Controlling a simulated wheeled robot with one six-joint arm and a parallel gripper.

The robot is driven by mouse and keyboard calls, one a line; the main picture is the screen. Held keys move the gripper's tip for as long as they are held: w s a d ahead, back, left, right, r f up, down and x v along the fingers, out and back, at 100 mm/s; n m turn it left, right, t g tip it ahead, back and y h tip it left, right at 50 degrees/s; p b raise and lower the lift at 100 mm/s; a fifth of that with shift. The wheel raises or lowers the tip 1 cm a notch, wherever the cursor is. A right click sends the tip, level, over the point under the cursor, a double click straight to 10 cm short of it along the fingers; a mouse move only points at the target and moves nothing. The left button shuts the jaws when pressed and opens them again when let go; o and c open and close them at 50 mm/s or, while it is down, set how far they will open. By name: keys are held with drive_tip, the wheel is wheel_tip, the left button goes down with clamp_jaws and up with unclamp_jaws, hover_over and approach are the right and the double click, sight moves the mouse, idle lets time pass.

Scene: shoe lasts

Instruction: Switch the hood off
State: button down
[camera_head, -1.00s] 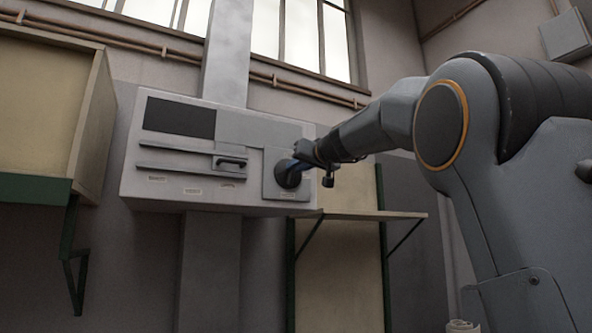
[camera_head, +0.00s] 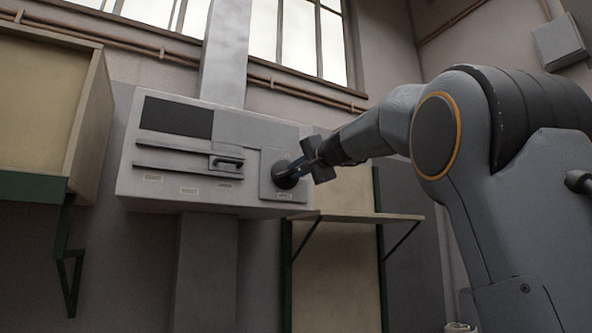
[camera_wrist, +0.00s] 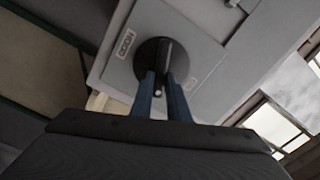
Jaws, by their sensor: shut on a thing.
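The hood control is a round dark rotary knob (camera_head: 285,174) on a grey square plate at the right of a wall-mounted grey box (camera_head: 228,192). In the wrist view the knob (camera_wrist: 151,52) has a raised bar across it. A label reading HOOD (camera_wrist: 125,38) is on the plate, and a second label (camera_wrist: 189,84) is too small to read. My gripper (camera_head: 296,170) reaches the knob from the right. Its two blue fingers (camera_wrist: 162,82) are shut on the knob's bar, one on each side. The bar stands nearly in line with the fingers.
The box also carries a dark panel (camera_head: 176,117), horizontal slots and a black handle (camera_head: 228,162) left of the knob. A shelf (camera_head: 365,217) is below right of the box, under my arm. A cabinet (camera_head: 40,115) stands at the left.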

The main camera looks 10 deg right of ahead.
drive_tip(key=m, duration=0.4)
drive_tip(key=shift+d+f+m+p, duration=0.1)
drive_tip(key=shift+f+m+p, duration=0.2)
idle(0.5)
drive_tip(key=c, duration=1.7)
unclamp_jaws()
drive_tip(key=shift+b+v, duration=1.6)
drive_tip(key=shift+v, duration=2.3)
drive_tip(key=shift+f, duration=0.1)
